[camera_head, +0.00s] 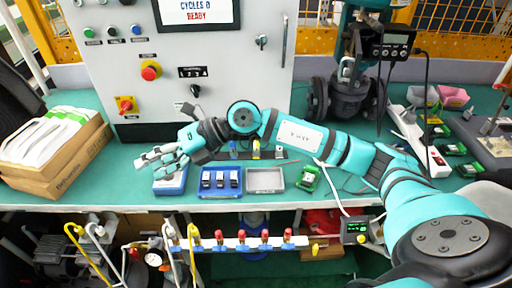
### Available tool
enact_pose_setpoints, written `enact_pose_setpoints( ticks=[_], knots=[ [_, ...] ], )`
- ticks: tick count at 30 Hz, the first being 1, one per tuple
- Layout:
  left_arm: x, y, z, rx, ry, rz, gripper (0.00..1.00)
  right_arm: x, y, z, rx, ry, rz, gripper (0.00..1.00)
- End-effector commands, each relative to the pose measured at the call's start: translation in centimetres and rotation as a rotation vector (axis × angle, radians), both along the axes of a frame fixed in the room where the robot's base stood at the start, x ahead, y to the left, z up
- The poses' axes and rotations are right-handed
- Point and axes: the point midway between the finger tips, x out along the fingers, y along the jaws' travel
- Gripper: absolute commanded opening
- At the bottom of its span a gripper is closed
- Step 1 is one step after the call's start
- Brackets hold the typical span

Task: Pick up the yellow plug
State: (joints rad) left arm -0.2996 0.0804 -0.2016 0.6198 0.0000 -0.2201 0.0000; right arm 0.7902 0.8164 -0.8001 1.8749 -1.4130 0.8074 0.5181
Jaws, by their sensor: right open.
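A small yellow piece (256,150), which looks like the yellow plug, stands in a dark strip (270,155) on the green bench, just below my right forearm. The arm partly crowds it from above. My right gripper (152,165) is open and empty. It hangs over the bench to the left of the yellow piece, above a blue box (171,182), with its fingers pointing left. My left gripper is not in view.
A blue tray with dark modules (220,194), a grey tray (265,191) and a green device (308,178) lie along the bench's front edge. A grey control cabinet (215,85) stands behind. A cardboard box (60,175) is at left, a valve (350,98) at right.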

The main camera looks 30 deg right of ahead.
Motion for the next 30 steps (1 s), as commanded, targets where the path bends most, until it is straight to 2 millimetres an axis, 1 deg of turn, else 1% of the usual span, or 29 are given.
enact_pose_setpoints(
  ticks=[1, 2, 3, 5, 6, 9, 12, 15, 17, 20, 27, 30],
  knots=[
    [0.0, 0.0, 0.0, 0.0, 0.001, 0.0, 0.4, 1.5, -3.7, -1.0, -0.185, -0.008, -0.018, 0.47],
    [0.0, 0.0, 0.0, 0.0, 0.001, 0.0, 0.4, 2.2, -6.0, -1.7, -0.293, 0.0, -0.033, 0.47],
    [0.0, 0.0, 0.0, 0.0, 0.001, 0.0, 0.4, 2.9, -9.3, -2.4, -0.428, 0.018, -0.064, 0.47],
    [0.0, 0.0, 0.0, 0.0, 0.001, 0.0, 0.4, 3.8, -14.4, -2.7, -0.607, 0.054, -0.124, 0.47],
    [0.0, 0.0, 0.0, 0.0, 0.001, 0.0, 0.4, 4.2, -17.6, -2.5, -0.708, 0.081, -0.168, 0.47],
    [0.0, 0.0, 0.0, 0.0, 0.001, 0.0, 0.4, 4.3, -24.2, -1.5, -0.898, 0.148, -0.278, 0.47],
    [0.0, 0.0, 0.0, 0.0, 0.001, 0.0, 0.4, 3.9, -28.3, -0.5, -1.004, 0.2, -0.354, 0.47],
    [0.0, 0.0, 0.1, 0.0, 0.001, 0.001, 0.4, 3.7, -30.0, -0.4, -1.05, 0.229, -0.388, 0.47],
    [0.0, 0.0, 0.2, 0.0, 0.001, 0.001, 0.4, 3.8, -30.4, -1.0, -1.059, 0.236, -0.394, 0.47],
    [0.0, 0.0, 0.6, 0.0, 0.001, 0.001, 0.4, 4.3, -30.4, -2.8, -1.061, 0.236, -0.391, 0.47],
    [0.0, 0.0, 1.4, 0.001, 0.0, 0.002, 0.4, 5.8, -30.6, -7.8, -1.058, 0.235, -0.389, 0.47],
    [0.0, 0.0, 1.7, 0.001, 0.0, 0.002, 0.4, 6.4, -30.6, -9.6, -1.058, 0.234, -0.39, 0.47]
  ],
)
